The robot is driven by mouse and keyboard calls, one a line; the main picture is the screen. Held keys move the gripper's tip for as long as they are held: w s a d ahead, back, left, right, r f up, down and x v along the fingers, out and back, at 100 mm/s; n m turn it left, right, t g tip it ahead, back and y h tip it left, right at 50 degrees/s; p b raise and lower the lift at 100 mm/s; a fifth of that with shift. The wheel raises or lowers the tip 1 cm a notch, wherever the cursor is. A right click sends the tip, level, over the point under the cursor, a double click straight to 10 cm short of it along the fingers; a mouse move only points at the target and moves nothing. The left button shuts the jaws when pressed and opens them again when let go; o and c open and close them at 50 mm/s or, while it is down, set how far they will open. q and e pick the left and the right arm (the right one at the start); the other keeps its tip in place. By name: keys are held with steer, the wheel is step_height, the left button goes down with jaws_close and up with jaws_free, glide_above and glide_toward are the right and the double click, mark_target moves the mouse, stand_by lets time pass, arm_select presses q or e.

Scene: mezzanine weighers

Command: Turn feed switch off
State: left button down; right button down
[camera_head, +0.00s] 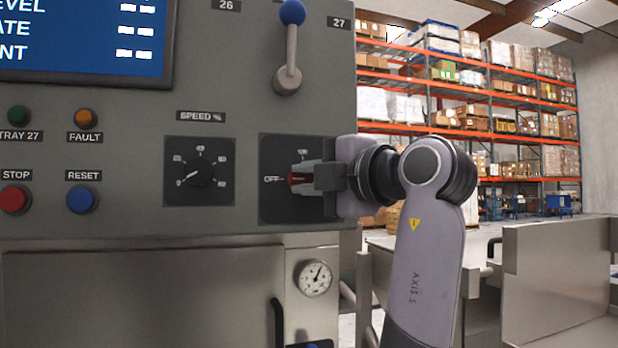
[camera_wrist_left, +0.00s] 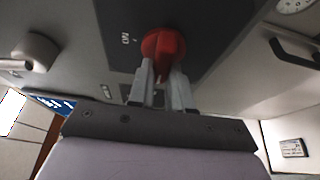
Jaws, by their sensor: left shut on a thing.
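The feed switch is a red rotary knob (camera_head: 297,179) on a black plate (camera_head: 278,208) at the right of the grey panel. The plate has an OFF mark on its left and an ON mark above. My left gripper (camera_head: 306,177) reaches in from the right and is shut on the knob, hiding part of it. In the left wrist view the red knob (camera_wrist_left: 163,46) sits between the two fingertips (camera_wrist_left: 163,80), with the ON mark to its left. The knob's grip lies about level, in line with OFF. My right gripper is not in view.
A black speed dial (camera_head: 200,171) is left of the switch plate. A blue-ball lever (camera_head: 290,45) stands above it. Stop (camera_head: 15,199) and reset (camera_head: 83,199) buttons are farther left. A gauge (camera_head: 315,278) and a dark handle (camera_head: 277,322) are below. Storage racks stand far back right.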

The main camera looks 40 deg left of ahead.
arm_select(q)
steer(key=c, duration=1)
jaws_free()
steer(key=shift+c, duration=0.2)
steer(key=d, duration=0.7)
steer(key=shift+s, duration=0.35)
steer(key=shift+d, duration=0.2)
